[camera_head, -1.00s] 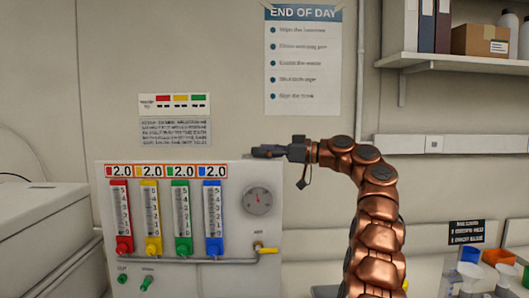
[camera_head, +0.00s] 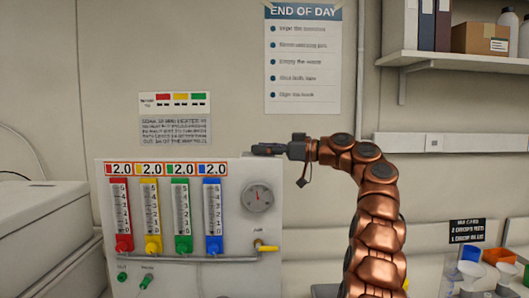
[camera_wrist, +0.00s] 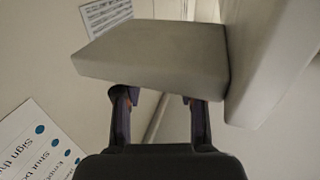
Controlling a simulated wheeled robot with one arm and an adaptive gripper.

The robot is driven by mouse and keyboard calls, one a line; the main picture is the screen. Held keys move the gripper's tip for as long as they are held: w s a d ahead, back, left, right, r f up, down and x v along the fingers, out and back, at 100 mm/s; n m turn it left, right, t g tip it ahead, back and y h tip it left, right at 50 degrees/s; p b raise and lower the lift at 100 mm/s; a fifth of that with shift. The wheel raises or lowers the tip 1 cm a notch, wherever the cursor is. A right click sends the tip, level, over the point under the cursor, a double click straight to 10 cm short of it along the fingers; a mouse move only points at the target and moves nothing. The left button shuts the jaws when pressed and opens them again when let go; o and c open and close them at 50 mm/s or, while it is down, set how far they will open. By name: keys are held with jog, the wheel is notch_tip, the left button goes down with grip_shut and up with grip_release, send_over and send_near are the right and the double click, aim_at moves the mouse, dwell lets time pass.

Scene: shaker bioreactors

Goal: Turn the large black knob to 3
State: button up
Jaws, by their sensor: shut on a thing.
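No large black knob can be made out in either view. My gripper (camera_head: 262,149) is at the upper right corner of the white flowmeter panel (camera_head: 235,172) in the head view, just above its top edge, pointing left. In the wrist view, my gripper's two fingers (camera_wrist: 157,100) are apart, with their tips at the lower edge of a pale grey block (camera_wrist: 150,50). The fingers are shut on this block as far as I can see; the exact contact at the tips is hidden. The block stands against a larger pale surface (camera_wrist: 275,60) on the right.
The panel has several coloured flowmeters, with a blue one (camera_head: 213,215) nearest the round gauge (camera_head: 258,198). A yellow-handled valve (camera_head: 266,248) sits low right. A poster (camera_head: 303,60) hangs behind; a shelf (camera_head: 455,60) is upper right. Bins (camera_head: 498,257) stand lower right.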

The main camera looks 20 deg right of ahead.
jog(key=shift+a+f+t+h+b, duration=0.15)
jog(key=shift+f+t+h+b, duration=0.2)
jog(key=shift+b, duration=0.55)
jog(key=shift+r+m+t+h+b, duration=0.35)
jog(key=shift+m+b, duration=0.25)
jog(key=shift+b, duration=0.05)
jog(key=o, duration=1.1)
jog(key=shift+s, duration=0.1)
jog(key=v, duration=1.2)
